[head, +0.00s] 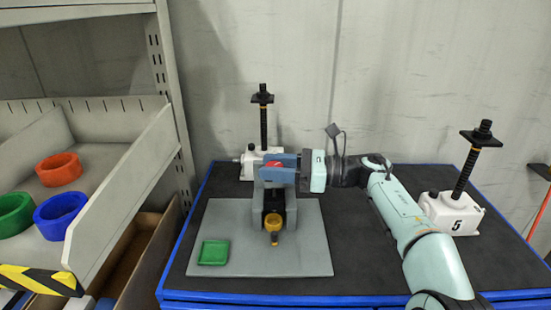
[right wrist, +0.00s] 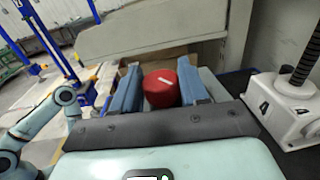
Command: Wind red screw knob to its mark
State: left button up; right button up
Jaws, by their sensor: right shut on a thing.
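The red screw knob (right wrist: 161,88) sits between the two blue fingers of my right gripper (right wrist: 160,90) in the right wrist view, with a short white line on its top. In the head view, the right gripper (head: 276,167) comes in from the right and is shut on the red knob (head: 274,163), of which only a little red shows. The knob is above a grey fixture (head: 290,212) on a grey plate. The mark for the knob cannot be made out. My left gripper is not in view.
A yellow knob-like part (head: 272,222) is on the fixture's front. White screw jacks stand behind (head: 248,170) and at right (head: 440,208). A shelf at left holds red, blue and green rings.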

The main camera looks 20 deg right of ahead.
jog(key=shift+w+f+n+g+y+p, duration=0.1)
jog(key=shift+f+n+g+y+p, duration=0.3)
jog(key=shift+g, duration=0.3)
jog(key=o, duration=1)
jog(key=shift+a, duration=0.1)
jog(key=shift+c, duration=0.2)
jog(key=shift+r, duration=0.15)
jog(key=v, duration=1.3)
